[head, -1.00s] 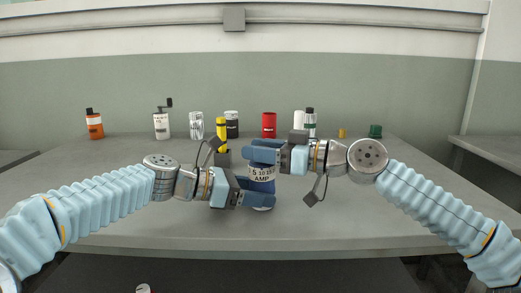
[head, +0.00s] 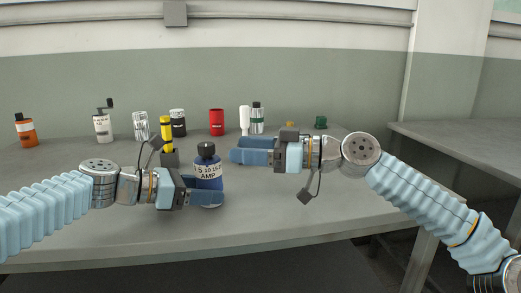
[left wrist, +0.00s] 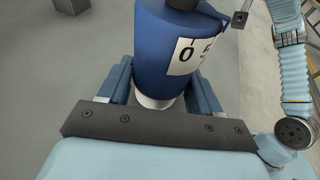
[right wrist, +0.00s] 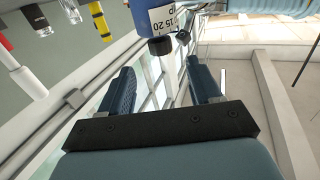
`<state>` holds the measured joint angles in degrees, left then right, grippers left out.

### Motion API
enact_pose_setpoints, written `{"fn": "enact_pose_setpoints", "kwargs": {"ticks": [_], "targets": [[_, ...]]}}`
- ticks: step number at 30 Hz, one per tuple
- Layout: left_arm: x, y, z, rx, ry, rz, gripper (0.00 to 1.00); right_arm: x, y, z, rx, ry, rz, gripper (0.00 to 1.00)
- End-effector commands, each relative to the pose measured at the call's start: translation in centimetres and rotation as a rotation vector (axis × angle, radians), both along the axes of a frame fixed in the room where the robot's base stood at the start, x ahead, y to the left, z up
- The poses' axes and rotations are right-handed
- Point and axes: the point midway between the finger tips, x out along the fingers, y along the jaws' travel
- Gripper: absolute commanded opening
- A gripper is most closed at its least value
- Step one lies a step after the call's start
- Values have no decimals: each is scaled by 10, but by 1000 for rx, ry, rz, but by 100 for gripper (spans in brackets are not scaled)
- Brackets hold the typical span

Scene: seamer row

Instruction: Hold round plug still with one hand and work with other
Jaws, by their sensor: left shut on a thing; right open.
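In the right wrist view the plug (right wrist: 156,18) shows at the top, beyond the fingertips. The plug's underside is hidden.
The front right of the table is clear.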

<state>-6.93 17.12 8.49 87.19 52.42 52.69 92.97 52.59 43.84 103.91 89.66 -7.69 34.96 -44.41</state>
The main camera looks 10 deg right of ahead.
Motion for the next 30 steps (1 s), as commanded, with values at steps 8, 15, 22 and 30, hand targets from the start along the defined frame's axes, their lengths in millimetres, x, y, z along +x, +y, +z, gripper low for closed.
{"fn": "enact_pose_setpoints", "kwargs": {"ticks": [8,15,22,30], "targets": [[0,0,-1,1,1,0,47,-10,-28,0,1,0,-1,63],[0,0,-1,1,1,-1,47,-11,-28,0,1,-1,0,63],[0,0,-1,1,1,-1,82,-11,-28,0,1,-1,0,63],[0,0,0,0,0,0,93,-11,-28,0,1,-1,0,63]]}}
